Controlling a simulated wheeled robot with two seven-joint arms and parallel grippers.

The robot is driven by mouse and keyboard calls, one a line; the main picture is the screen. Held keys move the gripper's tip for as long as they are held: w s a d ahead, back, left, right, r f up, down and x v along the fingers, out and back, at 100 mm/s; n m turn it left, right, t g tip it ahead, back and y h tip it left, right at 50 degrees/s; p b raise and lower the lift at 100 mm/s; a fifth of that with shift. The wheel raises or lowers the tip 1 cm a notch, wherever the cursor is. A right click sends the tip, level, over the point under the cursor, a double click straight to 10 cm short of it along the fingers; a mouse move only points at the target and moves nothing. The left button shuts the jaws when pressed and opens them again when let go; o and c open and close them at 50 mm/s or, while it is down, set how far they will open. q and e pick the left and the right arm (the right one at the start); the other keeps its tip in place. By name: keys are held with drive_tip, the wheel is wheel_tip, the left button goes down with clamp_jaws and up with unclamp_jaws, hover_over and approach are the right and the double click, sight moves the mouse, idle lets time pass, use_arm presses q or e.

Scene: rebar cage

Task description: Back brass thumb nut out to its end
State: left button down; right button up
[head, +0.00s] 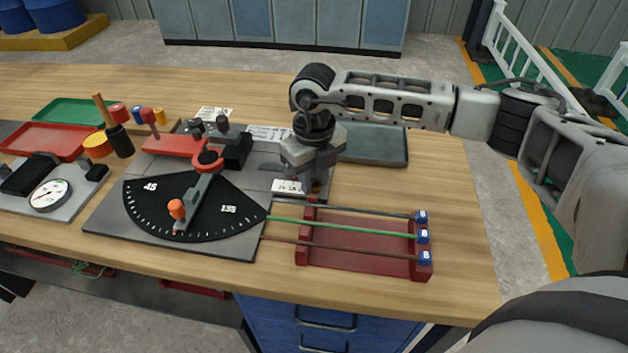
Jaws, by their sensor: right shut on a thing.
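My right gripper (314,188) points down at the right edge of the grey bending plate (225,247), its arm coming in from the right. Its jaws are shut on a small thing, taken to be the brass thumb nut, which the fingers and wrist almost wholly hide. How far the nut stands along its thread cannot be seen. A black angle scale (145,207) with white marks lies on the plate. A grey lever with an orange knob (177,209) lies across it. My left gripper is not in view.
A red rack (355,263) holds several coloured rods with blue number tags, close to the right gripper. A grey tray (375,147) lies behind the wrist. A dial gauge (50,195), red tray (45,141) and green tray (75,112) are left. The bench's far right is clear.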

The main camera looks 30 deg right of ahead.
sight(314, 184)
drive_tip(key=o, duration=1)
wheel_tip(314, 184, up, 16)
drive_tip(key=shift+b, duration=1)
